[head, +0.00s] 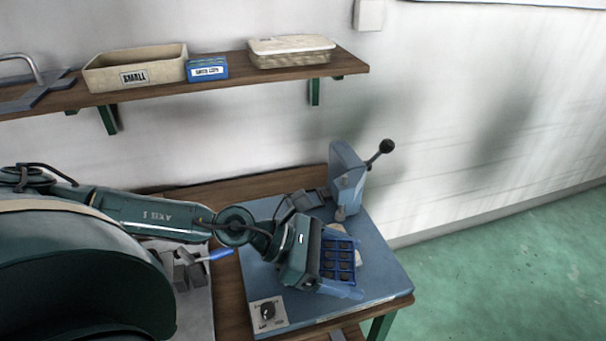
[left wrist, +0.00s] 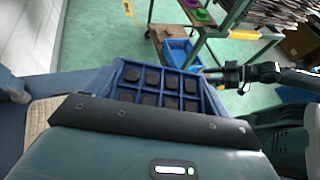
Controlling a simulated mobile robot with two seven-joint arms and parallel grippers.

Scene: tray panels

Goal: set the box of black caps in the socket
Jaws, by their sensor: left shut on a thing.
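The box of black caps is a blue divided tray (head: 340,260) with a dark round cap in each compartment I can see. My left gripper (head: 322,266) is shut on its near left side, over the blue-grey bench fixture (head: 382,278). In the left wrist view the box (left wrist: 158,84) shows beyond the gripper's dark edge, with black caps in two rows. The gripper hides part of the box and what is under it. I cannot make out the socket or tell whether the box touches the fixture. A dark arm end, seemingly my right gripper (left wrist: 218,76), shows small in the left wrist view.
A lever press (head: 347,178) with a black knob stands at the fixture's back. A grey holder with a blue-handled tool (head: 218,254) lies left. The shelf above holds a SMALL bin (head: 135,70), a blue box (head: 207,69) and a basket (head: 290,54).

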